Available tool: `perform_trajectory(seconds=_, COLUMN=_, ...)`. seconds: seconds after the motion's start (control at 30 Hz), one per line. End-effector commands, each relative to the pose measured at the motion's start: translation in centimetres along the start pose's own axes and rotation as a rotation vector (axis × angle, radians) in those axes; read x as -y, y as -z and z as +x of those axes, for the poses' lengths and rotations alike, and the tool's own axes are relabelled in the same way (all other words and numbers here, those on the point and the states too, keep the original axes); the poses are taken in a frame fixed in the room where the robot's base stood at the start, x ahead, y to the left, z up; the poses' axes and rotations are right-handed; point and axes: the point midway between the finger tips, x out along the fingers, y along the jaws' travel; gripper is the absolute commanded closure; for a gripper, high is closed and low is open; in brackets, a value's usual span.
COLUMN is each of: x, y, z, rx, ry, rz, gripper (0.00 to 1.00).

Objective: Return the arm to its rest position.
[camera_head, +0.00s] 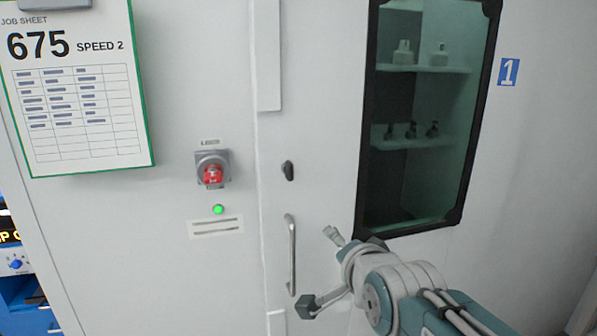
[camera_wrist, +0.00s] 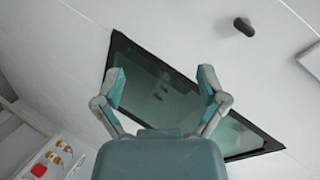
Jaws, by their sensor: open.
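My gripper (camera_head: 320,269) is in front of the white cabinet door, at the lower right of the head view. Its two fingers are spread apart with nothing between them. One finger is close to the vertical door handle (camera_head: 291,254) in the picture; I cannot tell the gap in depth. In the wrist view my gripper (camera_wrist: 160,84) is also open, with the dark-framed cabinet window (camera_wrist: 250,152) behind its fingers. My arm comes in from the lower right and is bent at the wrist. The rest position itself is not marked in either view.
A red rotary switch (camera_head: 213,174) and a lit green lamp (camera_head: 218,209) are on the panel left of the door. A black knob (camera_head: 288,171) sits above the handle. A job sheet (camera_head: 76,100) hangs at upper left. A blue "1" sign (camera_head: 509,72) is right.

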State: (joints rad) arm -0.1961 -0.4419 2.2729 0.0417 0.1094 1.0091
Motion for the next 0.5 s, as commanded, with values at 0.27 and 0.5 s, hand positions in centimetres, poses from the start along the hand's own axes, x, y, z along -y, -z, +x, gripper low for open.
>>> perform_trajectory(seconds=0.27, x=-11.0, y=-2.2, z=-6.8, rx=0.231, ry=-0.347, rz=-0.524, gripper=0.09)
perform_trajectory(seconds=0.5, x=-17.2, y=-4.7, z=-12.2, rx=0.497, ry=-0.491, rz=-0.821, gripper=0.09)
